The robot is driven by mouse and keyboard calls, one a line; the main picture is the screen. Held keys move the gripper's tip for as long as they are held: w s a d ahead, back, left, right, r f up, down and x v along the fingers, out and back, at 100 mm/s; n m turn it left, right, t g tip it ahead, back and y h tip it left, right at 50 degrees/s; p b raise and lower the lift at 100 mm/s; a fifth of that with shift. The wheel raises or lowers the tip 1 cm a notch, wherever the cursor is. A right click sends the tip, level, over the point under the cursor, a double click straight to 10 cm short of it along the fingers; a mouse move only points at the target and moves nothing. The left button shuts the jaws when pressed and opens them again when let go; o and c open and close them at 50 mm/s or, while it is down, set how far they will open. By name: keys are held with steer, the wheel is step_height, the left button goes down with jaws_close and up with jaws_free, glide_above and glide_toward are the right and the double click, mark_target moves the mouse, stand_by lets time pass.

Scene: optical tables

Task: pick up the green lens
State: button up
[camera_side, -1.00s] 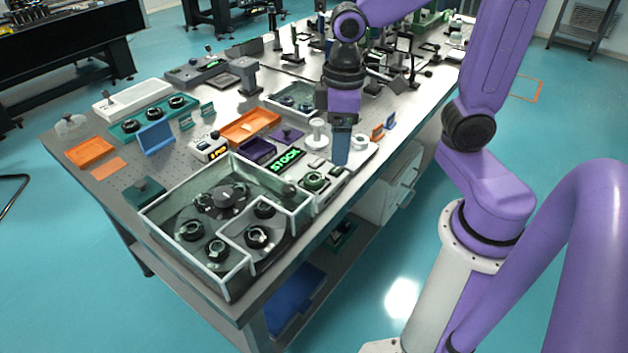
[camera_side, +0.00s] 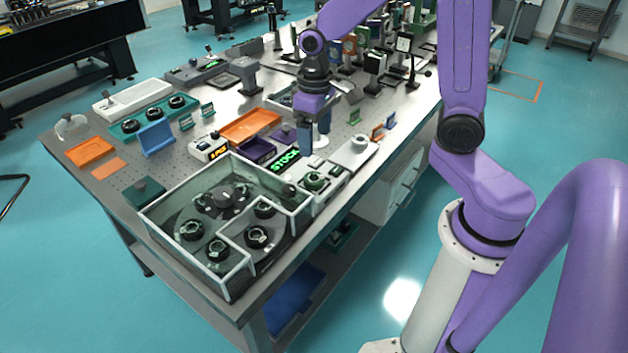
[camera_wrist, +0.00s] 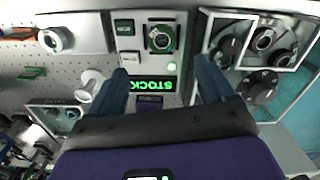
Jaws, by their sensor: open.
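A round lens mount with a green ring (camera_side: 315,181) sits on a pale panel beside the lit STOCK sign. It looks like the green lens, and in the wrist view it shows as a dark ring in a green square (camera_wrist: 160,38), ahead of the fingers. My gripper (camera_side: 314,143) is open and empty, above the table behind the STOCK sign (camera_side: 286,161). In the wrist view my gripper (camera_wrist: 161,70) has its fingers spread on either side of the STOCK sign (camera_wrist: 153,84). The lens is apart from both fingers.
A glass-walled tray (camera_side: 170,206) with several black-ringed lenses stands at the table's near corner. A white spool-like post (camera_side: 320,141) stands beside the fingers. A purple bin (camera_side: 256,150) and orange tray (camera_side: 249,126) lie left of the gripper.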

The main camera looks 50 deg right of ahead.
mark_target(313, 177)
steer(key=shift+w+a+f, duration=0.1)
steer(key=shift+f, duration=2.65)
steer(key=shift+a+f, duration=0.1)
steer(key=shift+f, duration=2.65)
steer(key=c, duration=1.1)
steer(key=shift+c, duration=0.2)
steer(key=shift+r, duration=0.15)
